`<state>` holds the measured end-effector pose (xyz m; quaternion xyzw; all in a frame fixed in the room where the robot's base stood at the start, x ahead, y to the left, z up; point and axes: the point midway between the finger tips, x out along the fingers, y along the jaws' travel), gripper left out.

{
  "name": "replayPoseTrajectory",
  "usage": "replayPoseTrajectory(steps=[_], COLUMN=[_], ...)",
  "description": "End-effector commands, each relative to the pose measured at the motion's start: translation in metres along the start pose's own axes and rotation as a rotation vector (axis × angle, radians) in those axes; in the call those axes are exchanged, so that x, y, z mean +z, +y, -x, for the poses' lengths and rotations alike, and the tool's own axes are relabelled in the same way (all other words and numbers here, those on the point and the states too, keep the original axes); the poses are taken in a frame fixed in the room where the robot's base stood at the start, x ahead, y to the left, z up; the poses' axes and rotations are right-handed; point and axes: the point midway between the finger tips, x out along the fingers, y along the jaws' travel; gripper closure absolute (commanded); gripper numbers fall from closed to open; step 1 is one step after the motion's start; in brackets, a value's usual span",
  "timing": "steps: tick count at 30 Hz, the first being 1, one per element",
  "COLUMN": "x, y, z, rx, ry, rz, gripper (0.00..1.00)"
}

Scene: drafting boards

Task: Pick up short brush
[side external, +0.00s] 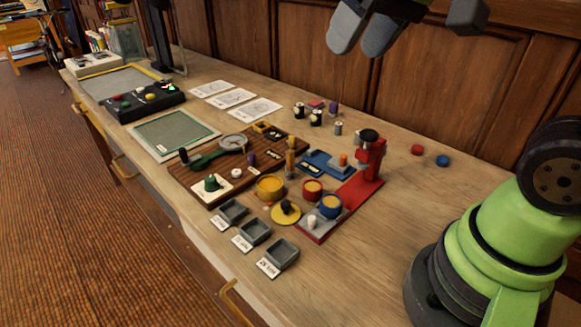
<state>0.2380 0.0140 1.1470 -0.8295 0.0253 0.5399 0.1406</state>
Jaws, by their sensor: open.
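My gripper (361,40) is at the top of the side external view, with two grey rounded fingers pointing down. It is open and empty, high above the back of the bench. I cannot pick out a short brush for certain. A small upright tan piece (291,158) stands at the right end of the brown wooden board (183,175); it is too small to tell whether it is a brush. My gripper is well above it and apart from everything on the bench.
A red press (371,158) stands on a red base right of the board. Small spools (316,118) and paper sheets (231,98) lie behind. The bench's right part (430,195) is mostly clear.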

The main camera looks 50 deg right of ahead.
Motion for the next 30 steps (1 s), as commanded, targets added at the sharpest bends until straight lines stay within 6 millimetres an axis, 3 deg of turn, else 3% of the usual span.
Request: replayPoseTrajectory(steps=[6, 12, 18, 30], x=[-0.056, -0.086, -0.091, -0.076], y=[0.007, 0.023, 0.041, 0.058], z=[-0.063, -0.138, -0.204, -0.261], rx=[0.071, 0.122, 0.153, 0.165], ry=[-0.143, -0.27, -0.371, -0.419], rz=[0.079, 0.154, 0.21, 0.237], gripper=[0.47, 0.47, 0.47, 0.47])
